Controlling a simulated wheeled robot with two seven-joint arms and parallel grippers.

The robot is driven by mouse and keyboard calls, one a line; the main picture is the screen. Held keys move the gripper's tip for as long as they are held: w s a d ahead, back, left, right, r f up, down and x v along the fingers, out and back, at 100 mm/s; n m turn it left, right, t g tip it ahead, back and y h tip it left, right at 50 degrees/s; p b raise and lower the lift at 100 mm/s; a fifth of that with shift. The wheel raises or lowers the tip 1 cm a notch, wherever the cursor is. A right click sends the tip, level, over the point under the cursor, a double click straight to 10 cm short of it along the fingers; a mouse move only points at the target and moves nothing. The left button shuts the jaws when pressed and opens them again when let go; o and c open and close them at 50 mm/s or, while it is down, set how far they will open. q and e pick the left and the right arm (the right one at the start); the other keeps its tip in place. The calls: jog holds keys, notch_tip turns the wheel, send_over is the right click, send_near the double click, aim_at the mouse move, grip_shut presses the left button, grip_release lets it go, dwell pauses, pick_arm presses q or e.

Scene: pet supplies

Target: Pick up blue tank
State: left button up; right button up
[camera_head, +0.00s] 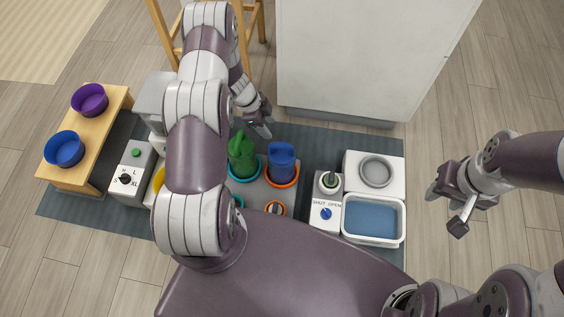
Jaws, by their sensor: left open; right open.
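The blue tank (282,162) stands upright in an orange ring holder (283,183) near the middle of the mat. A green tank (242,155) stands just left of it in a teal ring holder (246,177). My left gripper (264,127) is open and empty, just behind and above the two tanks, apart from the blue tank. My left arm covers part of the left side of the station. My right gripper (447,212) is open and empty over the floor at the right, well away from the blue tank.
A white basin with blue water (372,219) and a shut/open dial box (325,215) stand right of the tanks. A wooden bench (113,111) at left holds a purple bowl (90,99) and a blue bowl (64,149). A white cabinet (365,60) stands behind.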

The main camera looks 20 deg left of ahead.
aim_at(280, 145)
pick_arm(q)
jog(key=b+x, duration=0.1)
jog(key=x, duration=0.1)
jog(key=b+x, duration=0.1)
jog(key=x, duration=0.2)
jog(key=b+x, duration=0.1)
jog(key=x, duration=0.2)
jog(key=shift+s+a, duration=0.1)
jog(key=shift+s, duration=0.25)
jog(key=b+x, duration=0.3)
jog(key=x, duration=0.2)
jog(key=shift+s, duration=0.1)
jog(key=shift+r, duration=0.1)
grip_shut()
